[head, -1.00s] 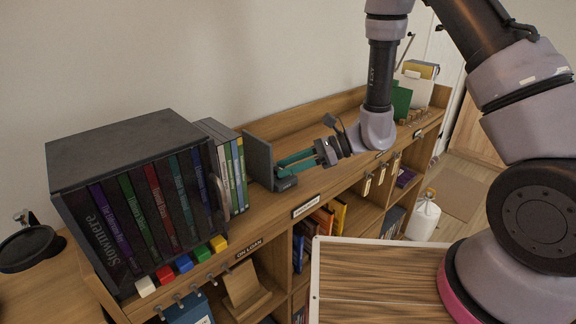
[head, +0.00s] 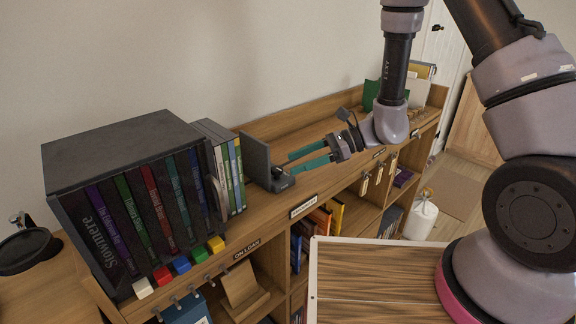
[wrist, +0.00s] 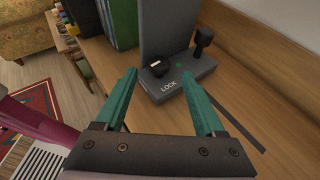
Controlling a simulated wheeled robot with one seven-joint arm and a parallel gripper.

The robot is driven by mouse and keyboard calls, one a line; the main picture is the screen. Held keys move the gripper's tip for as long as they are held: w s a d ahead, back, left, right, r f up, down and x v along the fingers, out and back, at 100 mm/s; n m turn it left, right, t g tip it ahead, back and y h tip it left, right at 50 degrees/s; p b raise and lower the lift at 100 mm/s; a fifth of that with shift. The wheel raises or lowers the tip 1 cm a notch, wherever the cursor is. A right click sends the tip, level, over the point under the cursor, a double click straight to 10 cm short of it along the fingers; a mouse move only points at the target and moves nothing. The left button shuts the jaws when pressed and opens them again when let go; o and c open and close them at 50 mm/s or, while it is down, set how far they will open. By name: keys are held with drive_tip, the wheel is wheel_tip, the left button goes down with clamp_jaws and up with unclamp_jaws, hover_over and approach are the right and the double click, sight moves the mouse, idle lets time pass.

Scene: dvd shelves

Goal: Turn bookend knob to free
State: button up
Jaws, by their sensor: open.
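The grey bookend (head: 257,160) stands upright on the shelf top, right of the row of DVD cases. In the wrist view its base (wrist: 172,86) carries the word LOCK, a small green mark and a low black knob (wrist: 160,68) with a pale mark on its side. A taller black post with a wider head (wrist: 203,39) stands on the base to the right of the knob. My gripper (wrist: 160,76) is open and empty, its teal fingers pointing at the base with the knob ahead between them. In the head view my gripper (head: 292,164) is just right of the base.
A black case of DVDs (head: 130,200) stands to the left, with several coloured blocks (head: 181,264) along the shelf edge before it. Tags (head: 378,174) hang on the shelf front at right. The shelf top behind and right of the bookend is largely clear.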

drive_tip(key=v, duration=0.7)
drive_tip(key=shift+s, duration=0.1)
